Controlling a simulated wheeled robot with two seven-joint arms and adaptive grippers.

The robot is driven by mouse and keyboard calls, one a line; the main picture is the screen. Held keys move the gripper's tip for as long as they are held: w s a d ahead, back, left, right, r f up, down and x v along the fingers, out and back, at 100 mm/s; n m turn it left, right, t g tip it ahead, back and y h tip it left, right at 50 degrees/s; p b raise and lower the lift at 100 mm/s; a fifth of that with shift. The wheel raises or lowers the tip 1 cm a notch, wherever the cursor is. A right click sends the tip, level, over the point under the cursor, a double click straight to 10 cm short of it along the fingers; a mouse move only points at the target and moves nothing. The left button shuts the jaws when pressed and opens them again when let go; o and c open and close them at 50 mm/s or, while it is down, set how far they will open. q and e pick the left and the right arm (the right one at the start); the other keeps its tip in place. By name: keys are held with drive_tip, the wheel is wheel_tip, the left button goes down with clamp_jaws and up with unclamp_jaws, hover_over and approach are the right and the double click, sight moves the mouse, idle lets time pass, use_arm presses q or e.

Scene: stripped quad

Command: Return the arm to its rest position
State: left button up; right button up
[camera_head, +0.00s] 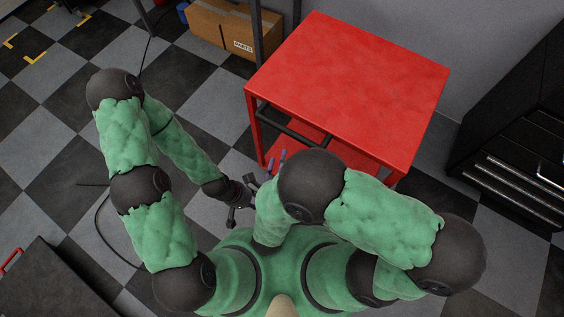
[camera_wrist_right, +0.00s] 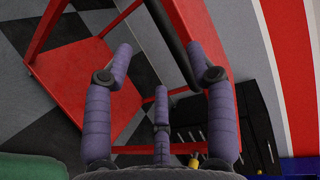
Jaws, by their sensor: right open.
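My right arm comes in from the right in the head view and bends at a dark joint in front of the red cart. Its purple-padded fingers (camera_head: 276,162) show partly behind that joint, near the cart's front left leg. In the right wrist view, my right gripper (camera_wrist_right: 162,75) has its fingers spread apart with nothing held between them. My left arm folds down along the left side. My left gripper (camera_head: 240,203) is small and dark, low near the middle, close to my right forearm; whether its fingers are open is unclear.
The red cart (camera_head: 350,85) has a bare top and stands just beyond my right arm; its frame (camera_wrist_right: 80,75) fills much of the wrist view. A black drawer cabinet (camera_head: 520,150) stands right. A cardboard box (camera_head: 222,28) lies behind. Checkered floor (camera_head: 55,140) is mostly clear at left.

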idle(0.6)
drive_tip(key=w+d+f+n+g+y, duration=0.1)
drive_tip(key=w+f+n+g+y, duration=0.1)
drive_tip(key=f+n+g, duration=0.3)
drive_tip(key=w+d+f+n+g+y, duration=0.1)
drive_tip(key=w+d+f+n+g, duration=0.2)
drive_tip(key=f, duration=0.5)
drive_tip(key=s+d+f+n+g+y, duration=0.4)
drive_tip(key=s+f+n+g, duration=0.2)
drive_tip(key=s+n, duration=0.4)
drive_tip(key=shift+s+d+n+g, duration=0.3)
drive_tip(key=shift+s+d+g, duration=0.1)
drive_tip(key=shift+g, duration=0.3)
drive_tip(key=shift+c, duration=0.2)
